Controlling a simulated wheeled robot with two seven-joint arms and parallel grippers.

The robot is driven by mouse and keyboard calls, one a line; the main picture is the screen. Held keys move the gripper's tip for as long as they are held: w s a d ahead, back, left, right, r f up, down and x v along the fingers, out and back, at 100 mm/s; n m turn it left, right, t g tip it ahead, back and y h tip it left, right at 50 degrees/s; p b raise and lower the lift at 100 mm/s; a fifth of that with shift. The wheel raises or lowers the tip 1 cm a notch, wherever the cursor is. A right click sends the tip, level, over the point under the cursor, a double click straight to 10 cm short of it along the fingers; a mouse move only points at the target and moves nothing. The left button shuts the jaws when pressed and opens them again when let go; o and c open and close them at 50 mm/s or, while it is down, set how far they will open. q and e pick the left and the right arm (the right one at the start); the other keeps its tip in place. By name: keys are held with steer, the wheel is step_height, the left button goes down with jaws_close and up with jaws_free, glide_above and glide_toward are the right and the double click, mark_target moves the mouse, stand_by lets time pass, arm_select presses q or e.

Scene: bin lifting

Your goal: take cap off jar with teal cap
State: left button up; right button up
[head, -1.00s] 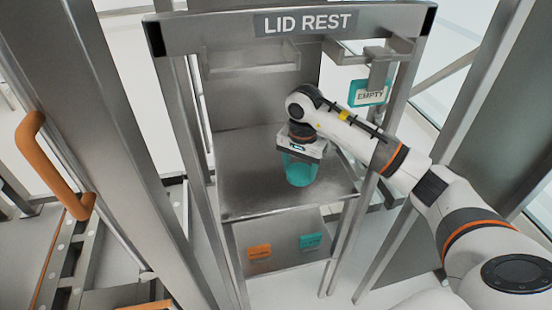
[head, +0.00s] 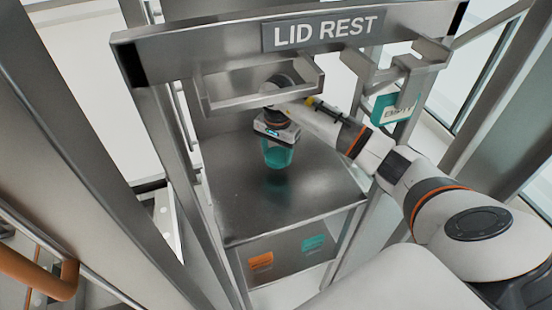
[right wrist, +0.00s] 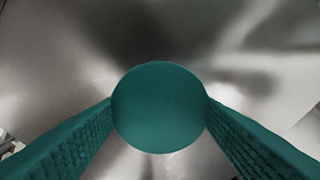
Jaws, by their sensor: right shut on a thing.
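My right gripper (head: 277,160) points down over the steel shelf (head: 300,208) of the stand marked LID REST. In the right wrist view its two ridged teal fingers are shut on a round teal cap (right wrist: 160,107), one on each side. In the head view the teal shape under the wrist blends fingers and cap. I cannot tell whether a jar body hangs below the cap. A dark shadow lies on the shelf under it, and no other jar shows there. My left gripper is out of view.
A steel tray-like bracket (head: 262,92) overhangs the wrist. A second bracket (head: 395,65) is at the right, with a teal EMPTY sign (head: 397,108). Orange (head: 260,262) and teal (head: 313,244) tags are below the shelf. Posts flank the stand; the shelf's front is clear.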

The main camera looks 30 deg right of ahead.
mark_target(276, 155)
steer(key=shift+w+f, duration=0.1)
steer(key=shift+f, duration=0.25)
step_height(276, 155, down, 3)
steer(key=shift+f+p, duration=0.1)
steer(key=shift+p, duration=0.3)
steer(key=shift+f, duration=0.3)
steer(key=o, duration=0.8)
steer(key=shift+r, duration=0.1)
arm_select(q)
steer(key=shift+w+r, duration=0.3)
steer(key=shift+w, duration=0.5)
arm_select(e)
steer(key=shift+o, duration=1.4)
